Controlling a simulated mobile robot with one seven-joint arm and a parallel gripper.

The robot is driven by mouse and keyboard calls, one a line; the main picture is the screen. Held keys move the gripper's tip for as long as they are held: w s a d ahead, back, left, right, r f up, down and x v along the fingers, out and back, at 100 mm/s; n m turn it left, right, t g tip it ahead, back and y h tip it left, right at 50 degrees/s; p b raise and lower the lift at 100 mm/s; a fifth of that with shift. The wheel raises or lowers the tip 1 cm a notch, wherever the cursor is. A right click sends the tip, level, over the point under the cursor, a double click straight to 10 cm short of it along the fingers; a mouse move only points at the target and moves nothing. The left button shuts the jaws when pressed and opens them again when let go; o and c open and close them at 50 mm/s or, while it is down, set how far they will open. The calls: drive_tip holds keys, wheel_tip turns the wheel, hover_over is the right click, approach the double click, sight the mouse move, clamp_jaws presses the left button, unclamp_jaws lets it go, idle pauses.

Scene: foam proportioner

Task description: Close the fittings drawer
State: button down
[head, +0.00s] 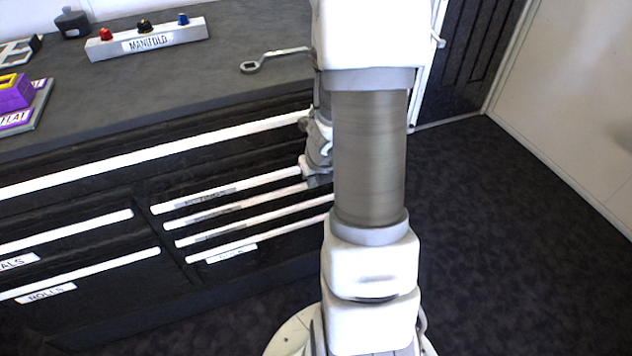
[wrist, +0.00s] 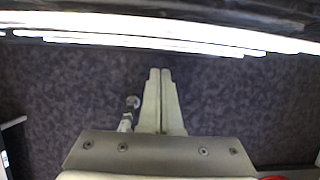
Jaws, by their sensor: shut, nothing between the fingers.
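The black cabinet's right-hand stack (head: 240,218) has several shallow drawers with long white handles. Their small labels are too blurred to read, so I cannot tell which is the fittings drawer. No drawer in the stack clearly stands out from the others in the head view. My gripper shows in the wrist view (wrist: 160,72), its two fingers together and empty, pointing toward the cabinet front. White handle bars (wrist: 150,30) run across the top of that view, apart from the fingertips in the picture. In the head view my arm hides the fingers and the stack's right end.
The grey worktop (head: 220,75) holds a manifold block (head: 147,40) with coloured knobs, a wrench (head: 275,58), a dark bottle (head: 72,22) and a purple and yellow item (head: 14,94). A left drawer is labelled ROLLS (head: 46,293). Dark floor (head: 500,230) is clear on the right.

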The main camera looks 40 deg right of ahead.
drive_tip(key=shift+w+d+r+p, duration=0.15)
drive_tip(key=shift+w+p, duration=0.1)
drive_tip(key=shift+w, duration=0.35)
drive_tip(key=shift+w+d+f+p, duration=0.1)
drive_tip(key=shift+w+d+p, duration=0.15)
drive_tip(key=shift+w, duration=0.4)
drive_tip(key=shift+w+d+r+p, duration=0.1)
drive_tip(key=shift+w+p, duration=0.2)
drive_tip(key=shift+w, duration=0.3)
drive_tip(key=shift+w, duration=0.1)
drive_tip(key=shift+w+d+p, duration=0.3)
drive_tip(key=shift+w+p, duration=0.4)
drive_tip(key=shift+w, duration=0.25)
drive_tip(key=shift+r, duration=0.1)
